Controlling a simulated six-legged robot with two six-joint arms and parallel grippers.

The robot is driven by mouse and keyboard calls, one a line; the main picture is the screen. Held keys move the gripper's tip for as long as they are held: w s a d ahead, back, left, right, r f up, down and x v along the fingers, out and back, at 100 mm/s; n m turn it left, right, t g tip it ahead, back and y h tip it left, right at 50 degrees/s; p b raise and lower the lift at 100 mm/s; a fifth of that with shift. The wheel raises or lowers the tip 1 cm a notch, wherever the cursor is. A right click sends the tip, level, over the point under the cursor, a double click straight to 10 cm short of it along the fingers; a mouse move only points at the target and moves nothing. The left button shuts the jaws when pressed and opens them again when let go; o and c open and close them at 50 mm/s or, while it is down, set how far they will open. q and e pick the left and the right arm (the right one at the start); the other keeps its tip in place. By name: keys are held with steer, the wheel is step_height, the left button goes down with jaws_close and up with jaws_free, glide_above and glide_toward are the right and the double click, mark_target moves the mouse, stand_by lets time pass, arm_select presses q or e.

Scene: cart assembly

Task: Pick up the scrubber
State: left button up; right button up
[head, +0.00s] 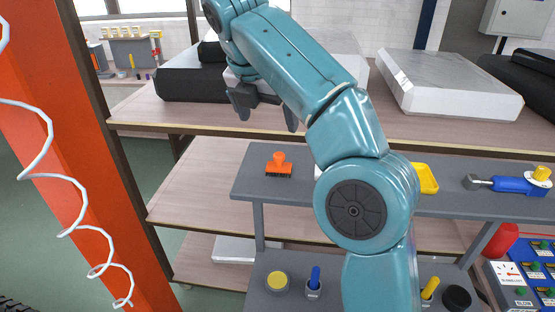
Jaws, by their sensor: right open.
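The scrubber (279,166) has an orange top and dark bristles. It sits on the left end of the grey cart's upper shelf (330,205). My right gripper (267,114) hangs above and beyond it in the head view, in front of the wooden shelf. Its dark fingers are spread apart, with nothing seen between them, and it does not touch the scrubber. My right arm crosses the middle of the view and hides part of the cart. My left gripper is not in view.
A yellow piece (427,178) and a blue tool (506,185) lie on the cart's right side. Behind stands a wooden rack (160,116) with boxes. An orange post (62,130) stands left.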

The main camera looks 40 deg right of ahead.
step_height(320, 180, down, 2)
steer(key=w+d, duration=0.2)
glide_above(278, 155)
steer(key=s+a, duration=0.2)
steer(key=a, duration=0.1)
step_height(278, 155, down, 5)
steer(key=f, duration=0.1)
steer(key=w+d+f, duration=0.2)
steer(key=shift+d+f+b, duration=0.15)
steer(key=shift+f+b, duration=0.2)
steer(key=shift+f, duration=0.05)
steer(key=shift+s+f, duration=0.3)
steer(key=shift+f, duration=0.2)
steer(key=x, duration=0.3)
steer(key=shift+w+d+f+p, duration=0.25)
steer(key=shift+p, duration=0.1)
steer(key=shift+w+d+f, duration=0.1)
steer(key=shift+w+f, duration=0.15)
steer(key=shift+s+a+r, duration=0.2)
steer(key=shift+s+a, duration=0.05)
steer(key=shift+s, duration=0.2)
steer(key=c, duration=0.4)
steer(key=shift+d+f, duration=0.1)
steer(key=c, duration=0.7)
